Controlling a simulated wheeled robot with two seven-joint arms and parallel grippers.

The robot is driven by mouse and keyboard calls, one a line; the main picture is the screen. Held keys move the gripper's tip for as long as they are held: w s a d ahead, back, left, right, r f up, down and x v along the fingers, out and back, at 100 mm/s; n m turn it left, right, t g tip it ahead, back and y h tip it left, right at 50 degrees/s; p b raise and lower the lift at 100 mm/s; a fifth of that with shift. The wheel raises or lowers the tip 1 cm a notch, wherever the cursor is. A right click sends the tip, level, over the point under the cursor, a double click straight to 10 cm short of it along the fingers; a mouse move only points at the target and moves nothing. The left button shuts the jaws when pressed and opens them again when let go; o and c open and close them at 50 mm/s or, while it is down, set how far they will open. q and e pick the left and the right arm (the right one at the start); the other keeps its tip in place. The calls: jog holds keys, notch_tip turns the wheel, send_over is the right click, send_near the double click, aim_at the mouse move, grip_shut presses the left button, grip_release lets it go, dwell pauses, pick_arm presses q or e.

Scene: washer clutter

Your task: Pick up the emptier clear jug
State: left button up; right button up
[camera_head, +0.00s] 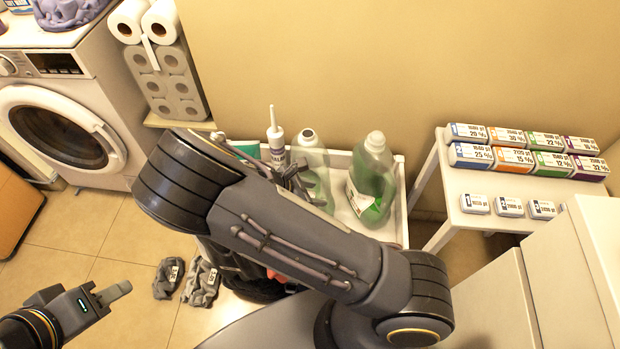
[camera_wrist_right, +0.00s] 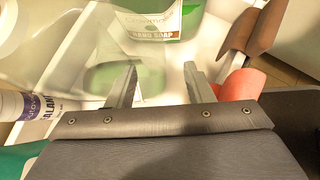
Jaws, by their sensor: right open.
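Two clear jugs stand on a white cart. The right jug (camera_head: 373,172) holds more green liquid and has a label; its hand soap label also shows at the top of the right wrist view (camera_wrist_right: 155,22). The emptier jug (camera_head: 312,158) is just left of it, with its lower part hidden behind my right arm and gripper. In the right wrist view the emptier jug (camera_wrist_right: 85,72) shows a shallow pool of green, partly behind one finger. My right gripper (camera_wrist_right: 160,85) is open beside it; contact is unclear. My left gripper (camera_head: 112,292) is low over the floor; its jaw gap is unclear.
A white sealant bottle (camera_head: 275,137) stands left of the emptier jug. The white cart (camera_head: 398,225) has a raised rim. A side table (camera_head: 495,212) with several boxes is at right, a washer (camera_head: 62,120) at left. Grey cloths (camera_head: 200,283) lie on the floor.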

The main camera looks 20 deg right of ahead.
aim_at(327, 195)
jog(key=b+x, duration=0.1)
jog(key=x, duration=0.6)
jog(key=shift+w+a+f+b, duration=0.1)
jog(key=shift+w+f+b, duration=0.15)
jog(key=shift+b, duration=0.1)
jog(key=shift+c, duration=0.5)
grip_shut()
jog(key=shift+r, duration=0.1)
dwell(0.4)
